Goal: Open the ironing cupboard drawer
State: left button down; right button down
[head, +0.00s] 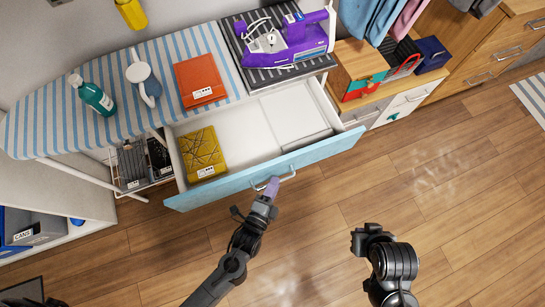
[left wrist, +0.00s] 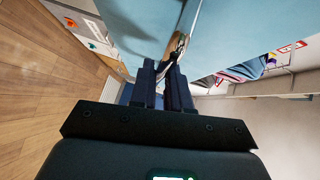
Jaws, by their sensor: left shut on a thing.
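The ironing cupboard drawer (head: 265,170) stands pulled out under the ironing board, with a light blue front and a white inside. Its metal bar handle (head: 288,176) is on the front. My left gripper (head: 270,188) is at the handle and shut on it; the left wrist view shows the fingers (left wrist: 166,80) closed around the handle (left wrist: 178,45) against the blue front. Inside the drawer lie a yellow patterned folded cloth (head: 202,153) and a white flat item (head: 293,118). My right arm is low at the right, away from the drawer; its fingertips are not clear.
On the striped ironing board (head: 130,125) stand a green bottle (head: 92,95), a white and blue jug (head: 143,78) and an orange folded cloth (head: 199,81). A purple iron (head: 285,42) rests on a dark mat. A wire basket (head: 132,164) hangs left. Wooden floor before the drawer is clear.

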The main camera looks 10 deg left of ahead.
pick_arm(q)
jog(key=c, duration=1.2)
grip_release()
jog(key=shift+o, duration=0.2)
jog(key=v, duration=1)
jog(key=shift+s, duration=0.35)
jog(key=shift+r, duration=0.1)
